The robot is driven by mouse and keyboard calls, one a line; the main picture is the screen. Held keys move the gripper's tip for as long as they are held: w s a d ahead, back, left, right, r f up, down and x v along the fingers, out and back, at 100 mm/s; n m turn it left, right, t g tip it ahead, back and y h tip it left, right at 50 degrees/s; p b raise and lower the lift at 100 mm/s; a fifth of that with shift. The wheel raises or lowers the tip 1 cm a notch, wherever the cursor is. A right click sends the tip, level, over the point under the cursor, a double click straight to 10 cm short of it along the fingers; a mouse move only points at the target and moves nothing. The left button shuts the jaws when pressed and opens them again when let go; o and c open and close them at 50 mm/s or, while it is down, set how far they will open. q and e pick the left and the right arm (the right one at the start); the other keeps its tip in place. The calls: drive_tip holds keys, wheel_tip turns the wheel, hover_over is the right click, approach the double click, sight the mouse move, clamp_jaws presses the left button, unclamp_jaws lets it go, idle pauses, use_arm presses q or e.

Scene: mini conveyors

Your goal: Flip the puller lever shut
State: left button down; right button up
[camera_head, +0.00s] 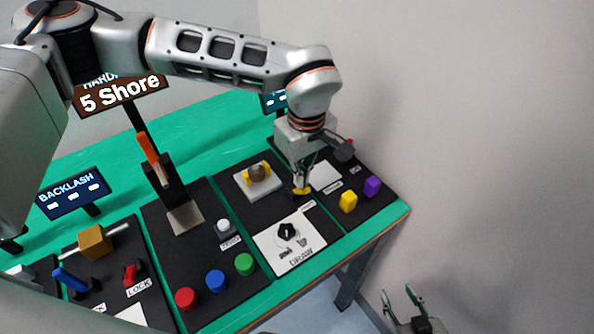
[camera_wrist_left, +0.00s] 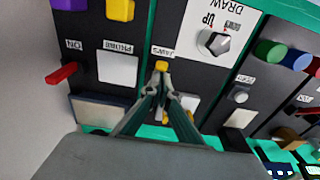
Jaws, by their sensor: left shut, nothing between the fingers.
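A small yellow lever (camera_head: 301,191) stands by a label on the black panel beside the DRAW dial. In the left wrist view the yellow lever (camera_wrist_left: 162,66) is next to the JAWS label. My left gripper (camera_head: 303,178) points down, shut and empty, with its tips right at the lever; I cannot tell whether they touch. The left gripper (camera_wrist_left: 163,92) partly covers what is below the lever in the left wrist view. My right gripper (camera_head: 404,304) is open and empty, off the table.
The DRAW dial (camera_head: 288,231) is in front of the lever. Yellow (camera_head: 348,201) and purple (camera_head: 372,186) blocks are to the right. A red lever (camera_wrist_left: 62,73) is by the ON label. Red (camera_head: 185,298), blue (camera_head: 215,281) and green (camera_head: 244,264) buttons line the front left.

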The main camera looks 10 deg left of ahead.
use_arm(q)
drive_tip(key=shift+w+a+f, duration=0.1)
idle(0.3)
drive_tip(key=shift+w+a+f, duration=0.2)
drive_tip(key=shift+w+a, duration=0.2)
drive_tip(key=shift+r, duration=0.1)
